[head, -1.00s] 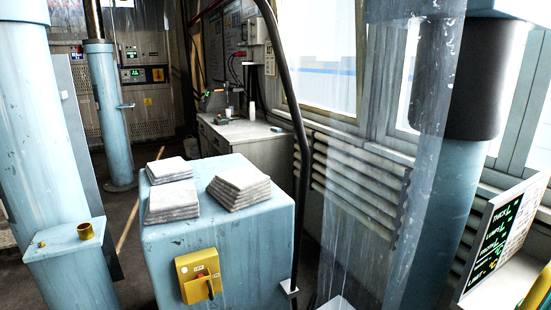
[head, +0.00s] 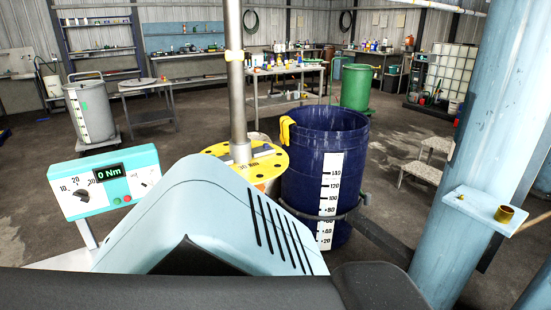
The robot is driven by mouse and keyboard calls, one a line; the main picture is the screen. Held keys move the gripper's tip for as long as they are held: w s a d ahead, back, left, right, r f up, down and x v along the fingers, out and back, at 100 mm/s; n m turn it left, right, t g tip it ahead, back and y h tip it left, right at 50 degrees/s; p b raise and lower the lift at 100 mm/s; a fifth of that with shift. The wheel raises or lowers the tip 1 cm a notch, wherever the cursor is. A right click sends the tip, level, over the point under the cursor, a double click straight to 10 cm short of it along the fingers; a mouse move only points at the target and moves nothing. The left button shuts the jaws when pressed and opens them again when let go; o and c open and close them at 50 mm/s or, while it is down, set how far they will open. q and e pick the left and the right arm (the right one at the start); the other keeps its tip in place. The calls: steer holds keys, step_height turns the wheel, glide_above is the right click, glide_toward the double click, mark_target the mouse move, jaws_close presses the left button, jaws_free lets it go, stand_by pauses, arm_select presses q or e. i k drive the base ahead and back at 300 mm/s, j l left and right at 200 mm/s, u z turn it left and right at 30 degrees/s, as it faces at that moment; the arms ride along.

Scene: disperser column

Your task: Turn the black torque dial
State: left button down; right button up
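The black torque dial (head: 83,196) is on the white face of a teal control box (head: 108,181) at the left of the head view. Numbers 10, 20 and 30 are printed around the dial. The box's display (head: 108,174) reads 0 Nm. A green and a red button sit below the display. Neither of my grippers is in view, so nothing shows touching the dial.
A light blue vented housing (head: 215,215) and a dark shape fill the bottom foreground, right of the box. Behind them are a yellow disc (head: 268,160) on a steel shaft and a blue drum (head: 325,150). A light blue column (head: 490,150) stands right.

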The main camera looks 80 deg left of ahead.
mark_target(80, 195)
steer(key=u, duration=3.7)
steer(key=i+l+z, duration=0.1)
steer(key=z, duration=0.25)
steer(key=i+z, duration=0.35)
steer(key=z, duration=0.3)
steer(key=i, duration=0.05)
